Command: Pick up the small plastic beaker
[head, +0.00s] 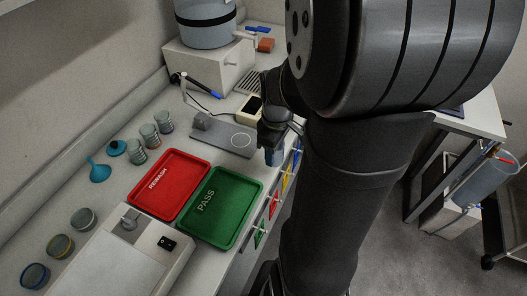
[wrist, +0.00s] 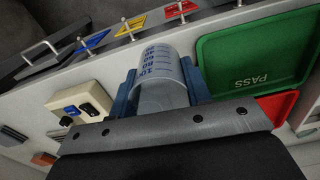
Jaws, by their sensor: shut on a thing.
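A small translucent plastic beaker (wrist: 163,77) with blue graduation marks sits between my gripper's blue fingers in the wrist view. My gripper (wrist: 163,88) is shut on the beaker, with one finger on each side of it. In the head view my gripper (head: 274,155) is at the front edge of the bench, to the right of the green PASS tray. The beaker cannot be made out in the head view.
The green PASS tray (head: 222,207) and red REWASH tray (head: 168,184) lie side by side on the bench. Several glass beakers and a blue funnel (head: 98,170) stand at left. Drawer handles line the bench front.

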